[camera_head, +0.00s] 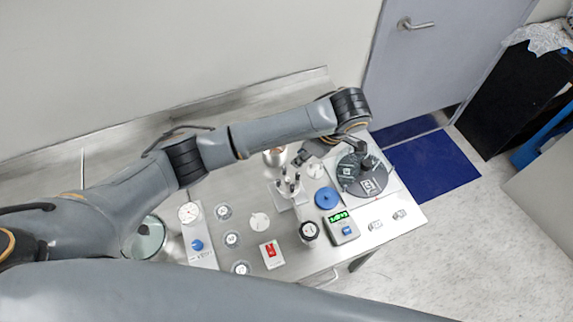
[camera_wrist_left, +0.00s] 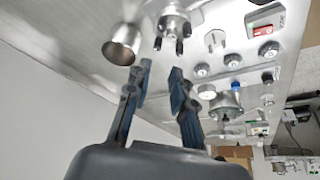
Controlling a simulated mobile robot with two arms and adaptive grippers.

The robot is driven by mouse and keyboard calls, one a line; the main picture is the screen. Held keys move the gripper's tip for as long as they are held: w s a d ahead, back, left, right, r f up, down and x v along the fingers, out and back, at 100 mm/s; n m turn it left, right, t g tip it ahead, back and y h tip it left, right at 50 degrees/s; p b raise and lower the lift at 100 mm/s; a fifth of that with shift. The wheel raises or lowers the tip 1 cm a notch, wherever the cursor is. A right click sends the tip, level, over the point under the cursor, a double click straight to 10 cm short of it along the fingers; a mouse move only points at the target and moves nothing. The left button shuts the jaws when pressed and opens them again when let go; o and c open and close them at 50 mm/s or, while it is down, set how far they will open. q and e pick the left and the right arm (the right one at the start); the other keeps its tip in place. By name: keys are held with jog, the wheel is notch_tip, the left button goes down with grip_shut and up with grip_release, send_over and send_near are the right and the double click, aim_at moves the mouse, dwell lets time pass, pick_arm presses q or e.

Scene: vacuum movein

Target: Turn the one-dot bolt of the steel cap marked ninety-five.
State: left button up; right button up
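A steel piece with several dark upright pins or bolts (camera_head: 290,188) stands near the middle of the table. In the left wrist view a steel flanged cap with dark bolts (camera_wrist_left: 174,22) shows at the top. I cannot read a ninety-five or bolt dots on it. My left gripper (camera_head: 300,158) is above the table near the steel cup (camera_head: 274,156). In the left wrist view its fingers (camera_wrist_left: 159,70) are apart, with nothing between them. Another steel flanged piece (camera_wrist_left: 225,105) shows farther off there. My right gripper is not in view.
A dark round plate (camera_head: 374,185) with an unreadable label lies at the table's right. A wall runs behind.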

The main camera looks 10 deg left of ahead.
pick_arm(q)
jog(key=b, duration=0.2)
send_over(285, 169)
jog(key=d, duration=0.2)
jog(key=f, duration=0.5)
jog(key=shift+s+f, duration=0.3)
jog(key=shift+f, duration=0.05)
jog(key=p+x, duration=0.2)
jog(key=x, duration=0.1)
jog(key=shift+a, duration=0.15)
jog(key=shift+w+a+f, duration=0.1)
jog(key=shift+a+f, duration=0.05)
jog(key=shift+f, duration=0.55)
grip_shut()
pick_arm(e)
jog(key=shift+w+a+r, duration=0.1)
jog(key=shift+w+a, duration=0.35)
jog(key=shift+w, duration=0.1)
